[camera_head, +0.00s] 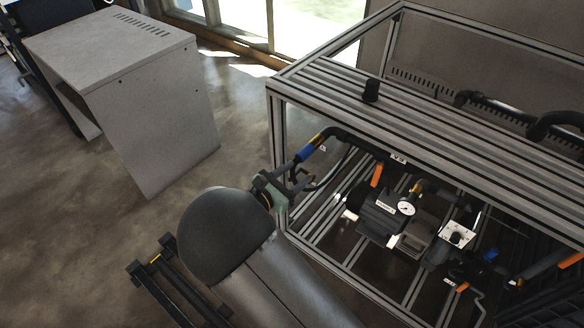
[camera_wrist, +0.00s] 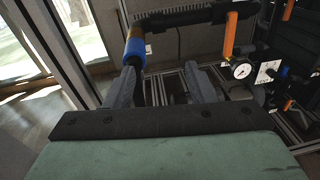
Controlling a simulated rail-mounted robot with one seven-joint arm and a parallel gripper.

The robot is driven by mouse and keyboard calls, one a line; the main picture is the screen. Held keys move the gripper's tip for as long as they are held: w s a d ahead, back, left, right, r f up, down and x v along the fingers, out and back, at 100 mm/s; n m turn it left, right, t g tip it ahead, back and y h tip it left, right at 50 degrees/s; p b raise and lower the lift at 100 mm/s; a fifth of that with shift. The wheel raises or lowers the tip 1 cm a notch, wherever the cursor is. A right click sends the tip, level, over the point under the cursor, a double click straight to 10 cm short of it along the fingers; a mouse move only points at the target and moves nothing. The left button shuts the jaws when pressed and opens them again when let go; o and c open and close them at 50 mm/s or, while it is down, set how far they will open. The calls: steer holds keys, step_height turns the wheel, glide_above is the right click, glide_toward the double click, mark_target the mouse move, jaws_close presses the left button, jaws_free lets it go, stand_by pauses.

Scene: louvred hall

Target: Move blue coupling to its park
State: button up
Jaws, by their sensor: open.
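The blue coupling (camera_head: 306,152) is a blue sleeve with a brass-coloured part, on the end of a black hose at the left side of the metal frame. In the wrist view the blue coupling (camera_wrist: 134,63) hangs from the hose just beyond the left finger, not centred between the fingers. My gripper (camera_head: 297,179) is just below the coupling in the head view. In the wrist view my gripper (camera_wrist: 163,80) is open and nothing shows held between its fingers. Whether the left finger touches the coupling I cannot tell. I cannot identify the park.
The aluminium frame (camera_head: 330,78) surrounds a unit with a round gauge (camera_head: 405,208) and orange handles (camera_head: 377,174). Another small blue fitting (camera_head: 491,255) is at the right. A black knob (camera_head: 371,90) stands on top. A grey cabinet (camera_head: 170,110) is at the left, with open floor between.

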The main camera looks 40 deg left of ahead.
mark_target(299, 159)
steer(key=shift+n+t+y, duration=0.5)
steer(key=shift+n+y, duration=0.2)
steer(key=shift+n, duration=0.2)
steer(key=shift+w+a+f+b, duration=0.1)
steer(key=shift+w+a+b, duration=0.25)
steer(key=shift+w, duration=1.05)
steer(key=shift+w+a+b, duration=0.2)
steer(key=shift+w+a, duration=0.25)
steer(key=shift+w, duration=0.9)
steer(key=shift+w+a+f+b, duration=0.1)
steer(key=shift+w+a+b, duration=0.25)
steer(key=shift+w, duration=1.05)
jaws_close()
